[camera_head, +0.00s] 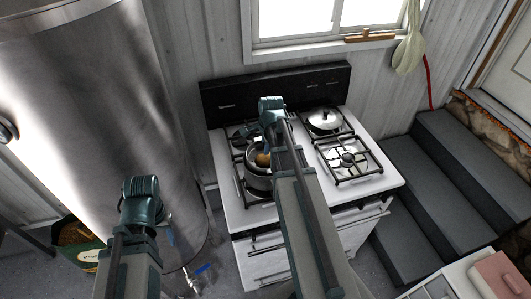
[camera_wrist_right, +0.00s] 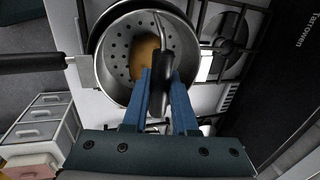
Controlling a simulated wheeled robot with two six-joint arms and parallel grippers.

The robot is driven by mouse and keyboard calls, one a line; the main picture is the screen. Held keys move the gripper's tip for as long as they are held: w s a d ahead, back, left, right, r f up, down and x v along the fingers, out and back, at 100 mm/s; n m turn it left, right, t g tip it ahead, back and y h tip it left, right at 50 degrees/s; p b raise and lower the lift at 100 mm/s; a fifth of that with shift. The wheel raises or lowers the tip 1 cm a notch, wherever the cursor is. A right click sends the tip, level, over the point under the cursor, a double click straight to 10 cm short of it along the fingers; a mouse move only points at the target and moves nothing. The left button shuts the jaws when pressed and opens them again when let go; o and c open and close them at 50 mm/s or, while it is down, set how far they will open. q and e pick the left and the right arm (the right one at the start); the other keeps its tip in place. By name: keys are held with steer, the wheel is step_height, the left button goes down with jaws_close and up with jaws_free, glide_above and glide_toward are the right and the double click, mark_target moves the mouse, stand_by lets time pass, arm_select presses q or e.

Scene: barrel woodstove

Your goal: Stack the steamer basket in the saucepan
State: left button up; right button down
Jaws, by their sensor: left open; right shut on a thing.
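The saucepan (camera_head: 257,183) stands on the left side of the stove. In the right wrist view its long black handle (camera_wrist_right: 30,63) points left. The steamer basket (camera_wrist_right: 115,64) has a perforated metal wall and shows within the pan's outline. Whether it is fully seated or held slightly above is unclear. A brown rounded thing (camera_wrist_right: 147,52) shows inside it. My right gripper (camera_wrist_right: 160,76) is shut on the basket's upright black-gripped handle (camera_wrist_right: 160,98), above the pan (camera_head: 266,148). My left gripper (camera_head: 170,238) is open, low in front of the metal tank, away from the pan; its fingers are mostly hidden.
A lidded pan (camera_head: 324,121) stands on the back right burner. The front right burner (camera_head: 346,160) is bare. A large metal tank (camera_head: 95,100) stands left of the stove (camera_head: 390,178), and grey steps (camera_head: 450,165) are on its right. A green container (camera_head: 82,240) stands at lower left.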

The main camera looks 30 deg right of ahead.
arm_select(q)
steer(key=shift+f, duration=0.6)
arm_select(e)
steer(key=shift+f, duration=0.6)
steer(key=shift+f+b, duration=0.65)
steer(key=shift+b, duration=0.15)
arm_select(q)
steer(key=shift+f, duration=0.6)
arm_select(e)
steer(key=c, duration=0.7)
jaws_free()
steer(key=shift+r, duration=0.1)
arm_select(q)
steer(key=shift+r, duration=0.1)
arm_select(e)
steer(key=shift+r+p, duration=0.75)
steer(key=shift+p, duration=0.1)
arm_select(q)
step_height(320, 180, up, 13)
steer(key=p, duration=1.1)
arm_select(e)
steer(key=v, duration=1.1)
steer(key=shift+r, duration=0.4)
arm_select(q)
steer(key=shift+f, duration=0.2)
arm_select(e)
steer(key=shift+s+f, duration=0.1)
